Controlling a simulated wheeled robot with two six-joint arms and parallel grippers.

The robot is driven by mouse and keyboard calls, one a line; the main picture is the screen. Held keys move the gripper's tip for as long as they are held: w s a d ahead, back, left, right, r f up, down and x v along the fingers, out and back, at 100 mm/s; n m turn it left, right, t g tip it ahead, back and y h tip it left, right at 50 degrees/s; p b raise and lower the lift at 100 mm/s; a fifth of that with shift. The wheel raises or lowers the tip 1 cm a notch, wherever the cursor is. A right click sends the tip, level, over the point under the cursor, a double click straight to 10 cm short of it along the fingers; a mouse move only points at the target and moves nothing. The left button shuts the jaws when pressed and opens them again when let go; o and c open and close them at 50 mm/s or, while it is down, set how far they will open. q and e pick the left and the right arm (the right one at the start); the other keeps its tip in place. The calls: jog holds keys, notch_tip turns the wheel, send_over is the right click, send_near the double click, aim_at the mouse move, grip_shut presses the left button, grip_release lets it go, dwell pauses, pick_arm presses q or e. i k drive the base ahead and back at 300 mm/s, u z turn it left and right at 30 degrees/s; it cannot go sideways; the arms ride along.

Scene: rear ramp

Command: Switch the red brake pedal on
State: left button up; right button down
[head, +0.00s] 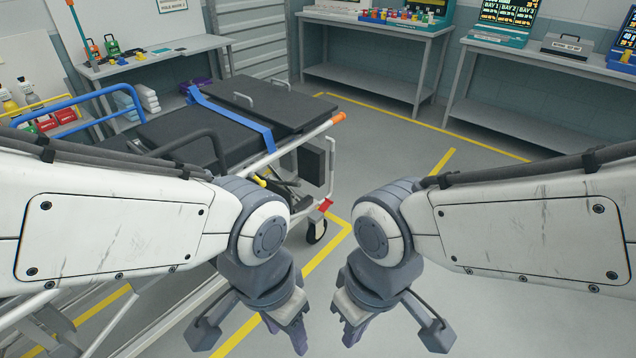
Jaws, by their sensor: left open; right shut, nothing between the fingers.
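The red brake pedal (326,205) is a small red piece low on the stretcher (240,100), just above the caster wheel (316,232) at its near right corner. Its exact tilt is too small to tell. My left gripper (287,330) is open and empty, pointing down, nearer to me than the pedal and slightly left of it. My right gripper (352,326) is shut and empty, pointing down, nearer to me than the pedal and slightly right of it. Neither gripper touches the pedal. My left arm hides part of the stretcher's near side.
A push bar with an orange end (338,118) juts out above the pedal side. Yellow lines (322,250) mark the floor. Grey workbenches (372,28) with equipment stand along the back walls. The floor right of the stretcher is clear.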

aim_at(326, 204)
jog(key=i, duration=2)
jog(key=z, duration=0.1)
